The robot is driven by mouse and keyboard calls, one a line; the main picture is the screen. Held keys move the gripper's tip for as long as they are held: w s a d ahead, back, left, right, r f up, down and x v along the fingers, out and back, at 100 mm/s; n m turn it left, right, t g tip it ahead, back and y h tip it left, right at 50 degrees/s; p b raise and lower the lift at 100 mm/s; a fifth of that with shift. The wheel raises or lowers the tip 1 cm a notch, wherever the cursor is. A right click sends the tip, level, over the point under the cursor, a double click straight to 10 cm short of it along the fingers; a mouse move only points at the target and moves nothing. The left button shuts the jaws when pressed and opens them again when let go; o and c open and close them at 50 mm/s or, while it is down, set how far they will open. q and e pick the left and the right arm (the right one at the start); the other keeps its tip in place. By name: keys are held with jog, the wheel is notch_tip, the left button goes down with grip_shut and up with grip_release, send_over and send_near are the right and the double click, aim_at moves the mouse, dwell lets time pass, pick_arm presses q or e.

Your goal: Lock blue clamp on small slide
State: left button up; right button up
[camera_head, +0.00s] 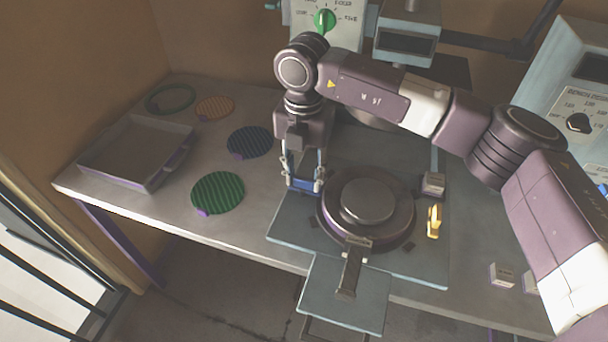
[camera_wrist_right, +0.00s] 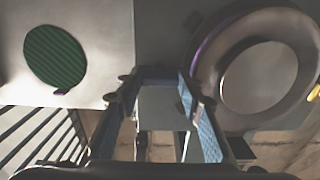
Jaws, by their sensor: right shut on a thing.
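My right gripper (camera_head: 304,178) reaches down at the left side of the round press plate. Its fingers are set apart with the blue clamp (camera_head: 303,185) between the tips. The clamp shows as a small blue piece; its lower part and exact position are hard to make out. In the right wrist view the two fingers (camera_wrist_right: 160,95) point away from the camera, with a bluish bar between their far ends. The slide (camera_head: 288,228) is a flat blue-grey plate under the round dark disc (camera_head: 367,200). My left gripper is not in view.
A yellow clamp (camera_head: 434,222) stands upright right of the disc. A handle (camera_head: 350,272) projects at the front. A green ribbed disc (camera_head: 217,192), a dark blue disc (camera_head: 250,142), an orange disc (camera_head: 214,106) and a grey tray (camera_head: 120,178) lie left. Bare table separates them from the slide.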

aim_at(304, 179)
jog(key=o, duration=1.2)
jog(key=shift+c, duration=0.2)
jog(key=shift+r, duration=4.05)
